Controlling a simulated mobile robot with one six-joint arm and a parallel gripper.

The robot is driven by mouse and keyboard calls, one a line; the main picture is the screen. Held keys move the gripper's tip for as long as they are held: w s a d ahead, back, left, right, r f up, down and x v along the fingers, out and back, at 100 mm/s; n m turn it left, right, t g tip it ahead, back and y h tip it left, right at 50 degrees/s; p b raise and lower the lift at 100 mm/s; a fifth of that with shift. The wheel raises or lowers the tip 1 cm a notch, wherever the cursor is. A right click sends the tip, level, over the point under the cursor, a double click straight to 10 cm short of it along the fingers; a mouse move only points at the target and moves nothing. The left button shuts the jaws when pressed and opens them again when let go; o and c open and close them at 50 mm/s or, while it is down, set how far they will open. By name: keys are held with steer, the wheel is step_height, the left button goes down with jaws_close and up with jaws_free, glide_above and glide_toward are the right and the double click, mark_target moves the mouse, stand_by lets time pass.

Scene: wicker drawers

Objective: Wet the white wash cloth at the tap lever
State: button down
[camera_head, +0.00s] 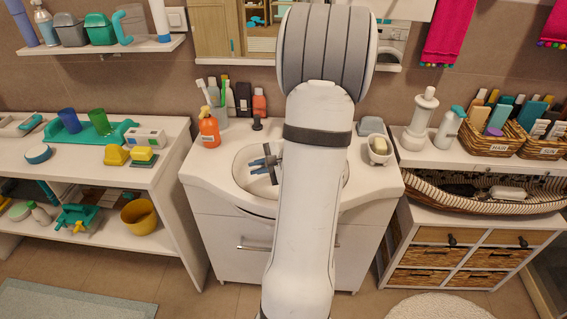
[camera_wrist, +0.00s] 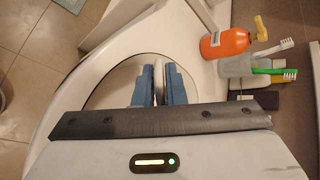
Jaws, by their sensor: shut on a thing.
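My gripper (camera_head: 264,163) is low over the white washbasin (camera_head: 242,180), at the left part of its bowl. In the wrist view its blue fingers (camera_wrist: 159,84) are closed on a thin pale thing, which looks like the white wash cloth (camera_wrist: 159,82). Only a narrow strip of the cloth shows between the fingers. In the head view my arm covers much of the bowl.
An orange pump bottle (camera_head: 209,130) and a cup with toothbrushes (camera_head: 217,112) stand at the basin's back left. A soap dish (camera_head: 379,149) is at its right. Side counters hold a green tray (camera_head: 92,134) and wicker baskets (camera_head: 492,139).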

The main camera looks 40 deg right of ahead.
stand_by(0.4)
steer(key=a+r, duration=0.6)
steer(key=a, duration=0.4)
steer(key=shift+s, duration=0.35)
stand_by(0.7)
